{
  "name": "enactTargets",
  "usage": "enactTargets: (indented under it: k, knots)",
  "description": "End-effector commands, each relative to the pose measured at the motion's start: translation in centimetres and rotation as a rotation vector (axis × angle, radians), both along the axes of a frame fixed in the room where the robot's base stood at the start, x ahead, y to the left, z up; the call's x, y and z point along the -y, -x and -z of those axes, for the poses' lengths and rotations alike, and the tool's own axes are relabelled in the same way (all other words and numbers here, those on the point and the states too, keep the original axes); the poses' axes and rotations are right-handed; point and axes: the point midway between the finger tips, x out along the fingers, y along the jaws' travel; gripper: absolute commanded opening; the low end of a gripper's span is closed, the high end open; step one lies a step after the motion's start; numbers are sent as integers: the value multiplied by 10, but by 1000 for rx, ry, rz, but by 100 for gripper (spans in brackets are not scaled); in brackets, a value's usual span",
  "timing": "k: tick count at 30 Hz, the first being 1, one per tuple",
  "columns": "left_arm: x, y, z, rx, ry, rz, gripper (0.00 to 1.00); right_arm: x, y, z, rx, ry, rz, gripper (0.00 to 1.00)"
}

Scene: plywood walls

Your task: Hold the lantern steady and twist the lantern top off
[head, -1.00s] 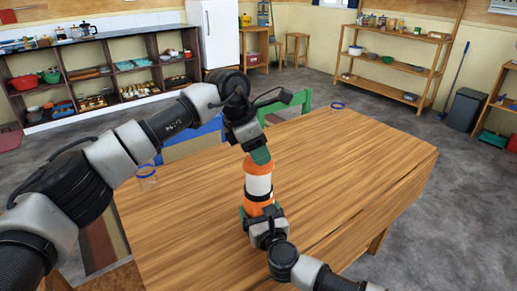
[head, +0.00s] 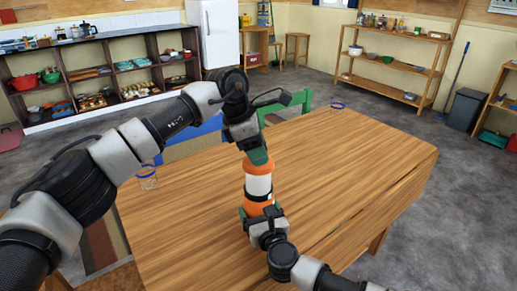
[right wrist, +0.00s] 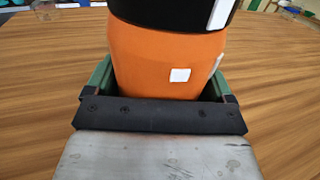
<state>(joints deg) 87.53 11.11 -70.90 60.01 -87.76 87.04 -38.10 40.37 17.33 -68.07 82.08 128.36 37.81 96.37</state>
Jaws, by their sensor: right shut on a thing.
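The lantern stands upright on the wooden table, with a pale middle (head: 258,186), a black band and an orange base (head: 253,208). Its orange top (head: 259,167) is partly hidden by my left gripper (head: 257,156), which comes down from above with its green fingers at the top. One finger hides the other, so its opening does not show. My right gripper (head: 262,212) is shut on the orange base from the near side. In the right wrist view the base (right wrist: 168,62) sits between the green fingers (right wrist: 162,92).
The wooden table (head: 350,165) is mostly clear around the lantern. A blue-rimmed glass (head: 148,178) stands at its left edge and another (head: 337,108) at the far edge. A green chair (head: 290,106) is behind the table.

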Motion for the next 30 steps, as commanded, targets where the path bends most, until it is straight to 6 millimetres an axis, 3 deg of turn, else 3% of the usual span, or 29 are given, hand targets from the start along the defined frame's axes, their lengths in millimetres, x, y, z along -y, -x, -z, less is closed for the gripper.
enactTargets:
  k: [1,4,14,30]
  knots:
    - [-3,0,8,-10,-12,-3,59,0,-1,-5,7,-9,1,44]
    - [-2,1,8,-11,-11,0,73,0,-1,-5,7,-9,1,44]
    - [-2,1,0,-7,-5,3,73,0,-1,-4,5,-6,0,44]
    - [-40,3,-94,-3,-5,-1,73,0,-1,-2,2,-3,0,44]
